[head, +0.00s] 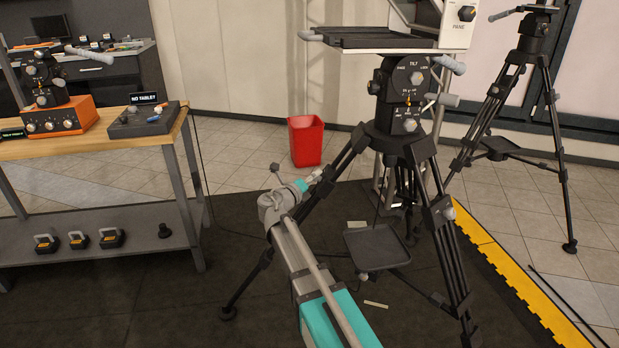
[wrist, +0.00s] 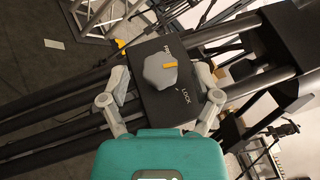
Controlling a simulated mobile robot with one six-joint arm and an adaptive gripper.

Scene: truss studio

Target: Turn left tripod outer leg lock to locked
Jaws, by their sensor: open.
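The left tripod (head: 398,140) stands in the middle of the head view, its legs spread on the dark mat. My gripper (head: 318,177) is beside its left leg in the head view; the lock there is too small and covered to read. In the wrist view, the lock is a dark box (wrist: 165,108) on the leg with a grey faceted knob (wrist: 158,73). The knob's orange mark points right, between the word LOCK below and a partly hidden word above. My open gripper (wrist: 162,80) has one finger on each side of the knob, with gaps visible.
A small black tray (head: 376,247) hangs between the tripod's legs. A wooden-topped bench (head: 90,140) stands left and a red bin (head: 306,140) behind. A second tripod (head: 520,90) is at right. Yellow edging (head: 500,275) borders the mat.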

